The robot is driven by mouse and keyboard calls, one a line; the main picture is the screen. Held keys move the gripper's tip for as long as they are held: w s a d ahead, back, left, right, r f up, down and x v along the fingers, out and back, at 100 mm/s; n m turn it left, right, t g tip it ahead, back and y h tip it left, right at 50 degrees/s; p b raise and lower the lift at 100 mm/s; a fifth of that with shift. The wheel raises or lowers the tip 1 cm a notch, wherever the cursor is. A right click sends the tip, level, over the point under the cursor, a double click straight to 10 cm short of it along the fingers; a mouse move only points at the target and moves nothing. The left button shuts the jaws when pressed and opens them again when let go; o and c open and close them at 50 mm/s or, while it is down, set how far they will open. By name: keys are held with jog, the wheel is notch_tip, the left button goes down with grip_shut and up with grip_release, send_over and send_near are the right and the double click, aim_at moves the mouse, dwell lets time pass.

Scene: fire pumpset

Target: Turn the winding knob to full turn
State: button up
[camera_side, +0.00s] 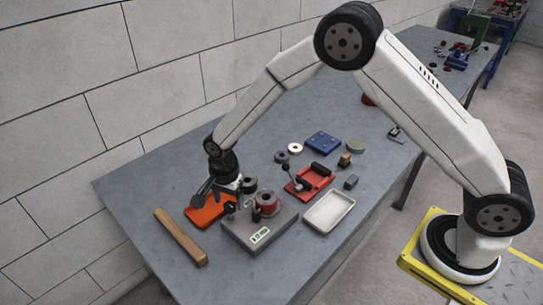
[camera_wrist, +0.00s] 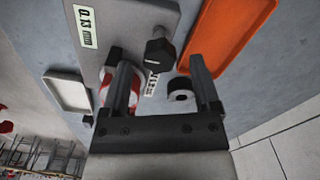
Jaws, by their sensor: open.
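The winder is a grey block (camera_side: 260,232) with a small label, standing on the table; its plate (camera_wrist: 135,18) also shows in the wrist view. A black knob (camera_wrist: 158,55) on a short stem appears between my fingertips in the wrist view. I cannot tell whether they touch it. A red and white spool (camera_side: 267,203) sits on the block, partly hidden behind a finger in the wrist view. My gripper (camera_side: 232,187) is open at the block's back left; its two fingers (camera_wrist: 158,65) are spread in the wrist view.
An orange tray (camera_side: 203,213) lies just left of the block, and a wooden bar (camera_side: 180,237) lies farther left. A white tray (camera_side: 328,211) and a red fixture (camera_side: 311,181) lie to the right. A black roll (camera_wrist: 180,95) is close to the right finger.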

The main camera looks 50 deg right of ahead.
aim_at(229, 205)
notch_tip(229, 205, up, 7)
jog(key=shift+f, duration=0.2)
dwell(0.5)
jog(key=shift+s+d+r, duration=0.2)
jog(key=shift+d, duration=0.15)
jog(key=s+d+r+n+t, duration=0.1)
jog(key=s+d+r+n, duration=0.1)
jog(key=s+d+n, duration=0.4)
jog(key=s+d+r+n+t, duration=0.1)
jog(key=s+d+r+n, duration=0.1)
jog(key=s+d+n, duration=0.5)
jog(key=s, duration=0.5)
jog(key=shift+s+d+r+n+t, duration=0.2)
jog(key=shift+d+r+n+t, duration=0.1)
